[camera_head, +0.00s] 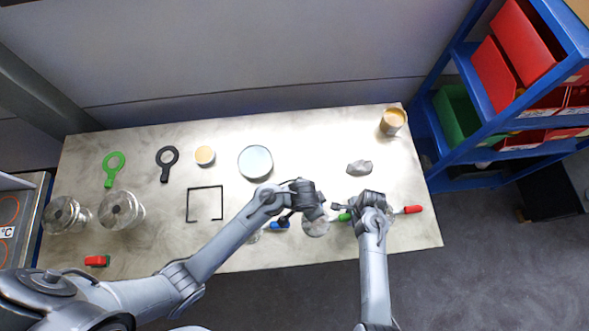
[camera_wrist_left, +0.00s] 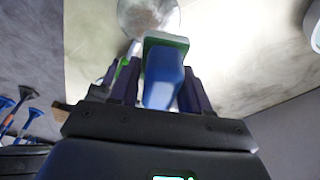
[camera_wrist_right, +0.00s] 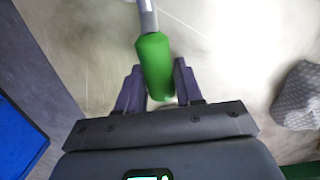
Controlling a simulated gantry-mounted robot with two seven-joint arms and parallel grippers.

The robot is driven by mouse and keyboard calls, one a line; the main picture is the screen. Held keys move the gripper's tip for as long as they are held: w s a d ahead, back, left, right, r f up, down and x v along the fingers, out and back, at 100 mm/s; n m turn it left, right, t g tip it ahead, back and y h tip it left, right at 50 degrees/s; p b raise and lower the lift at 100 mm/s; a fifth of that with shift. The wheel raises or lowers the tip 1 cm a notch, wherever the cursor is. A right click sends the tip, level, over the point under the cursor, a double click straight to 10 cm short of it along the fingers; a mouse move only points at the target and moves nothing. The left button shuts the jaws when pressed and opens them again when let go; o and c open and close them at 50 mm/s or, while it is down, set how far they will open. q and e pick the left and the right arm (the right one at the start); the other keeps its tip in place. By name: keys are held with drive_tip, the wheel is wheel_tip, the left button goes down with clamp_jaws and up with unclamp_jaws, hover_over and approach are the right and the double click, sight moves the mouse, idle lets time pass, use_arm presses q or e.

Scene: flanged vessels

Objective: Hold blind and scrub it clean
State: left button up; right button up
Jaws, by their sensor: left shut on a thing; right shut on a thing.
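My left gripper (camera_head: 285,217) is shut on a blue block with a green and white end (camera_wrist_left: 163,80). The blue block also shows in the head view (camera_head: 280,224). A round metallic disc with a brownish smear (camera_wrist_left: 150,16) lies just past the block in the left wrist view. In the head view a shiny round disc (camera_head: 316,226) lies between my two grippers; I cannot tell which disc is the blind. My right gripper (camera_wrist_right: 155,85) is shut on a green handle (camera_wrist_right: 155,62) with a grey shaft. The handle also shows in the head view (camera_head: 345,216), its shaft end unclear.
A large pale disc (camera_head: 255,162), a black square frame (camera_head: 205,188) and two glassy vessels (camera_head: 121,210) are leftward.

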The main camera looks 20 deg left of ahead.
use_arm(q)
drive_tip(key=s+d+r+m, duration=0.2)
drive_tip(key=s+d+m, duration=0.1)
drive_tip(key=s+d, duration=0.15)
drive_tip(key=shift+h, duration=0.4)
drive_tip(key=shift+s+a+x, duration=0.1)
drive_tip(key=shift+a+x, duration=0.05)
drive_tip(key=shift+x, duration=0.65)
drive_tip(key=shift+s+a+x, duration=0.1)
drive_tip(key=shift+x, duration=0.75)
drive_tip(key=shift+s+a+x, duration=0.1)
drive_tip(key=shift+a+x, duration=0.05)
drive_tip(key=shift+x, duration=0.65)
